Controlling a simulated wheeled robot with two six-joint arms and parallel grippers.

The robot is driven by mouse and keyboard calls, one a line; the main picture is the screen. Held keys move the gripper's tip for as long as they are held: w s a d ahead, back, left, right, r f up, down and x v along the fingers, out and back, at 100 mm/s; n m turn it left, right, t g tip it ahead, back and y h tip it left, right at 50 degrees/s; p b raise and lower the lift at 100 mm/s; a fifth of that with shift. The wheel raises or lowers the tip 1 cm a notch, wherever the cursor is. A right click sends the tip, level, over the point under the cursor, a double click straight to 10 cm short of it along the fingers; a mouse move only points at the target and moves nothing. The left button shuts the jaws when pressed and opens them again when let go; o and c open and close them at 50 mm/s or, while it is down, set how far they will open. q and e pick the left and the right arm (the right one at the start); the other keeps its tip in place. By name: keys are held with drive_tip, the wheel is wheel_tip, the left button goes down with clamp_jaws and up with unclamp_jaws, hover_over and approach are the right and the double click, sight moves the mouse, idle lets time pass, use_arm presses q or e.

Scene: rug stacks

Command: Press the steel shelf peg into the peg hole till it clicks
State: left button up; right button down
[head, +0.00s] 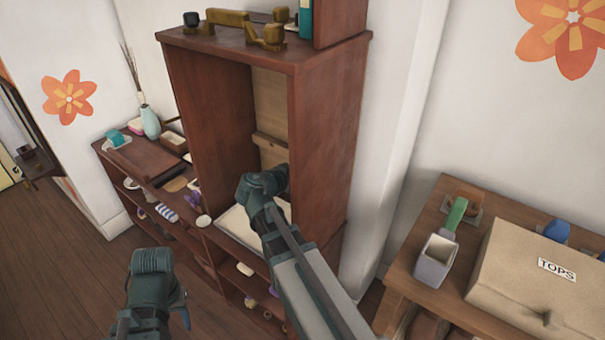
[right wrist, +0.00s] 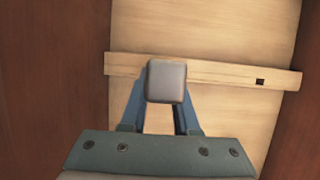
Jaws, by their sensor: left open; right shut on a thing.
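The steel shelf peg (right wrist: 166,82) is a grey square-ended block in the right wrist view. My right gripper (right wrist: 163,100) is shut on it, its blue fingers on either side. The peg appears in front of a pale wooden rail (right wrist: 215,74); I cannot tell whether it touches the rail. A small dark square peg hole (right wrist: 260,82) shows in the rail, right of the peg. In the head view my right arm reaches into the open cabinet (head: 322,160), and its fingers and the peg are hidden. My left gripper (head: 180,308) is open and empty, low in front of the shelves.
Dark cabinet walls flank the right gripper. Brass-coloured fittings (head: 235,18) lie on the cabinet top. A low shelf (head: 150,160) with small items stands left.

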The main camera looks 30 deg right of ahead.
drive_tip(key=shift+d, duration=0.1)
idle(0.3)
drive_tip(key=c, duration=0.6)
unclamp_jaws()
drive_tip(key=p+v, duration=0.5)
drive_tip(key=v, duration=0.8)
drive_tip(key=shift+s+a+r, duration=0.2)
drive_tip(key=shift+a, duration=0.1)
